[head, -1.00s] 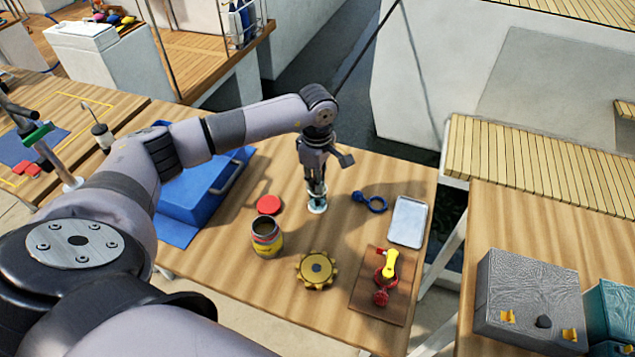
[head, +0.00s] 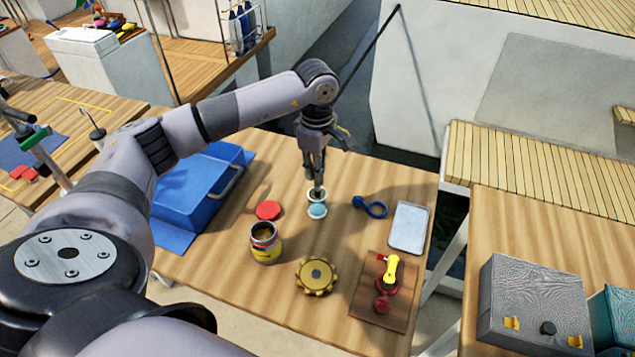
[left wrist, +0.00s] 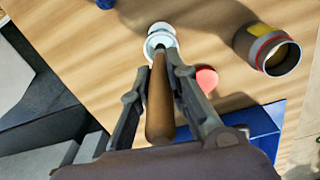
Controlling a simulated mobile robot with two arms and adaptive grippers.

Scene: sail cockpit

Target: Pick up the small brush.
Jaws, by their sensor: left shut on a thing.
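My left gripper (head: 318,180) is shut on the brown wooden handle of the small brush (left wrist: 160,95), with a finger on each side in the left wrist view. The cup also shows in the left wrist view (left wrist: 161,33), beyond the far end of the handle. The bristles are hidden, and I cannot tell whether the brush's lower end is still inside the cup. My right gripper is not in view.
A red lid (head: 269,210), an open yellow-labelled can (head: 265,243) and a golden gear (head: 316,277) stand near the cup. A blue ring tool (head: 371,207), a metal tray (head: 408,228) and a board (head: 365,305) lie right. A blue box (head: 195,190) is left.

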